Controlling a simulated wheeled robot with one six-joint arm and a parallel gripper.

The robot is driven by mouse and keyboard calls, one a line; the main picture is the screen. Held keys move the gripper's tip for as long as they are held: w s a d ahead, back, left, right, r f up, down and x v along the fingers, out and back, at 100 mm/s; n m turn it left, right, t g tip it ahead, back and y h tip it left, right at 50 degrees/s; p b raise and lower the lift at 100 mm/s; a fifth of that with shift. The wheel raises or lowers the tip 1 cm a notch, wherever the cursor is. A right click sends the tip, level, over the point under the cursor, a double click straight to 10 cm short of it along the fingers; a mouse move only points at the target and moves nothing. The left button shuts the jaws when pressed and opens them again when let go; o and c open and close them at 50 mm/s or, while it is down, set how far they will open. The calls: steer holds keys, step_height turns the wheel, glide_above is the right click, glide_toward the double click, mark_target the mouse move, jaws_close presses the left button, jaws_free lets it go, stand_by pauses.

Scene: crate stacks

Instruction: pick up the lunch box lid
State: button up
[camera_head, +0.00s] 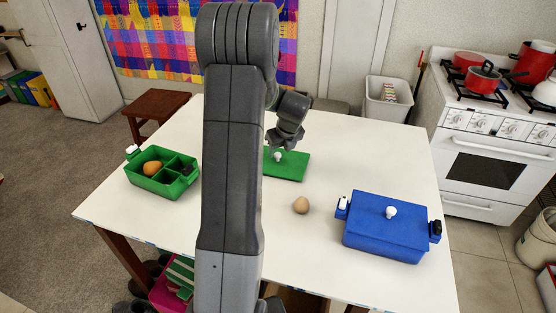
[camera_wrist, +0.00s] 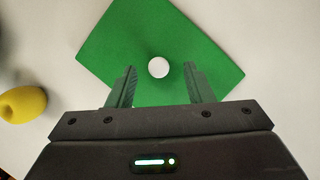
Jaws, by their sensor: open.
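The green lunch box lid (camera_head: 292,168) lies flat on the white table, partly hidden behind my arm in the head view. It has a white knob in its middle. In the wrist view the lid (camera_wrist: 110,45) lies below my gripper, turned at an angle, with the knob (camera_wrist: 158,67) between the two fingertips. My gripper (camera_wrist: 159,72) is open and empty, one finger on each side of the knob, with visible gaps. In the head view my gripper (camera_head: 282,146) is just above the knob. The open green lunch box (camera_head: 150,182) stands at the left with an orange round item inside.
A closed blue lunch box (camera_head: 385,240) with a white knob stands at the right front. A brown egg (camera_head: 301,205) lies between it and the lid. A yellow item (camera_wrist: 22,103) shows left of the lid in the wrist view. The table's (camera_head: 360,150) back right is clear.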

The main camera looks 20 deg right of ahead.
steer(key=shift+x, duration=0.9)
steer(key=shift+a, duration=0.1)
jaws_close()
steer(key=shift+r, duration=0.1)
